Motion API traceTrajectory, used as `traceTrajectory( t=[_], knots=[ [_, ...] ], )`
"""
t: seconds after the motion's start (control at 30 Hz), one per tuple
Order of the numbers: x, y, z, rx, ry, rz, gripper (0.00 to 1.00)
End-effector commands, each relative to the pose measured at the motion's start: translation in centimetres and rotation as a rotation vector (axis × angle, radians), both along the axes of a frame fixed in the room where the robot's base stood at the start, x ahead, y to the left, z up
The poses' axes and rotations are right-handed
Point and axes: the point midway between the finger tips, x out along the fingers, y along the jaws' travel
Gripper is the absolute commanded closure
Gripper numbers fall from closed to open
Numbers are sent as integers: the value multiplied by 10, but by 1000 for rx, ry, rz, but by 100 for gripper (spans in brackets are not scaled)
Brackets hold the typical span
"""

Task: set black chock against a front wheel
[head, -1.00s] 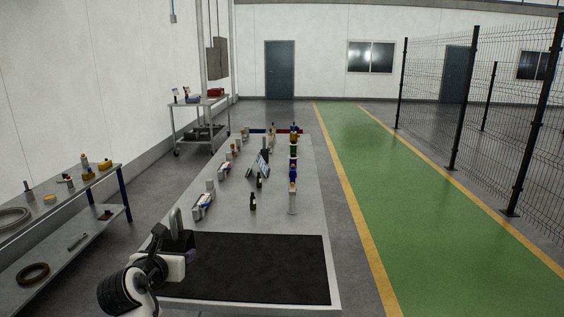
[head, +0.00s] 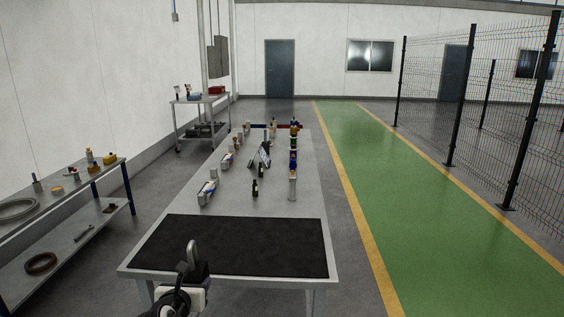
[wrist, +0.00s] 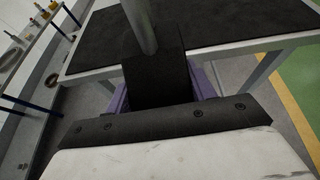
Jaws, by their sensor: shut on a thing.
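My gripper (head: 188,283) is low in the head view, in front of the near edge of the long table. It is shut on the black chock (head: 202,269), whose grey looped handle stands up from it. In the wrist view, the black chock (wrist: 157,70) sits between the purple fingers of my gripper (wrist: 160,96), with the grey handle rising toward the top edge. The chock's underside is hidden. I cannot make out a front wheel near the gripper; a grey trolley (head: 203,101) at the back left has small casters.
The long grey table (head: 225,200) holds a black mat (head: 240,246) at its near end and several small parts farther back. A side bench (head: 100,178) stands at the left. A green walkway (head: 420,210) and mesh fence (head: 480,90) lie right.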

Motion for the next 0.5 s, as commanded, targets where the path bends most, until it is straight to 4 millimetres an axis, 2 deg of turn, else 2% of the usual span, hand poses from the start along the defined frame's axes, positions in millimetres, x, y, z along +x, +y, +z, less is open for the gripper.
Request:
traceTrajectory(
  t=[0.03, 0.1, 0.27, 0.4, 0.5],
  knots=[
    [-1, -6, -35, -4, 9, 4, 87],
    [-2, -18, -73, -4, 9, 6, 87],
    [-11, -52, -159, -6, 9, 7, 87],
    [-26, -92, -228, -6, 8, 5, 87],
    [-41, -125, -272, -6, 6, 4, 87]
  ],
)
